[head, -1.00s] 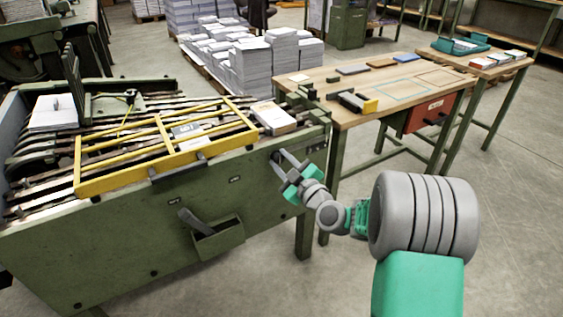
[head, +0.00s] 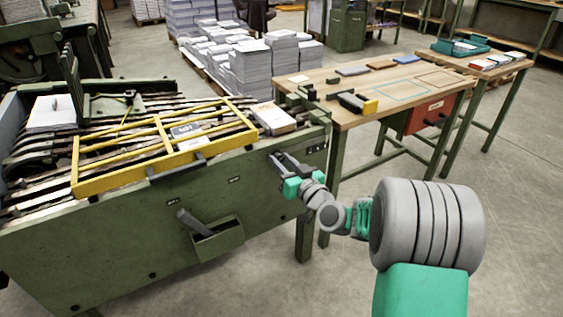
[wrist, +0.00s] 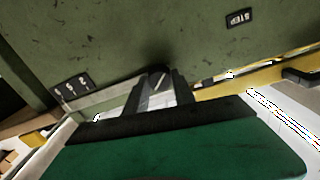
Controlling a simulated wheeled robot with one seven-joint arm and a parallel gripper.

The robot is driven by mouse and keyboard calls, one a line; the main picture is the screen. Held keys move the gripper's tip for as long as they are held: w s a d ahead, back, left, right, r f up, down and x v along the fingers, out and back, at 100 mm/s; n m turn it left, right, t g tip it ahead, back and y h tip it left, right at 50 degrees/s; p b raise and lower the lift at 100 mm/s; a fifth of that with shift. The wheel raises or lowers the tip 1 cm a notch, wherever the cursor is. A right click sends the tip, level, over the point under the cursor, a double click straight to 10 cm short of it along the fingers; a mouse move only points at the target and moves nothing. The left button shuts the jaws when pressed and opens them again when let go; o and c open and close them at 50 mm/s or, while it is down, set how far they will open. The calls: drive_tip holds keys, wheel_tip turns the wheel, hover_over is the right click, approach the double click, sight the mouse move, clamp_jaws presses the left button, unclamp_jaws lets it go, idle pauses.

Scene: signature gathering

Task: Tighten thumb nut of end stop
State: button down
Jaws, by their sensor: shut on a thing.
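My gripper (head: 276,157) is at the right end of the long green machine's side panel, just below its top edge. In the wrist view its two dark fingers (wrist: 158,92) point at the green panel. A dark rounded knob (wrist: 158,71), which looks like the thumb nut, sits between the fingertips, and the gripper is shut on it. In the head view the nut is too small and too covered by the fingers to make out. I cannot clearly tell the end stop from the parts around it.
A yellow guard frame (head: 124,184) lies over the machine's top (head: 35,150), left of my gripper. A stack of printed sheets (head: 273,117) lies near the machine's right end. A wooden bench (head: 345,116) stands to the right. Floor (head: 510,220) is free at the right.

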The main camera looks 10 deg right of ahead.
drive_tip(key=m+p, duration=0.1)
drive_tip(key=m, duration=0.3)
drive_tip(key=shift+r+m, duration=0.1)
drive_tip(key=shift+m, duration=0.2)
drive_tip(key=shift+d+m+p, duration=0.1)
drive_tip(key=shift+m+p, duration=0.65)
drive_tip(key=shift+m, duration=1.15)
drive_tip(key=c, duration=1.1)
unclamp_jaws()
drive_tip(key=shift+o, duration=0.2)
drive_tip(key=shift+s, duration=0.1)
drive_tip(key=v, duration=0.7)
drive_tip(key=shift+s, duration=0.25)
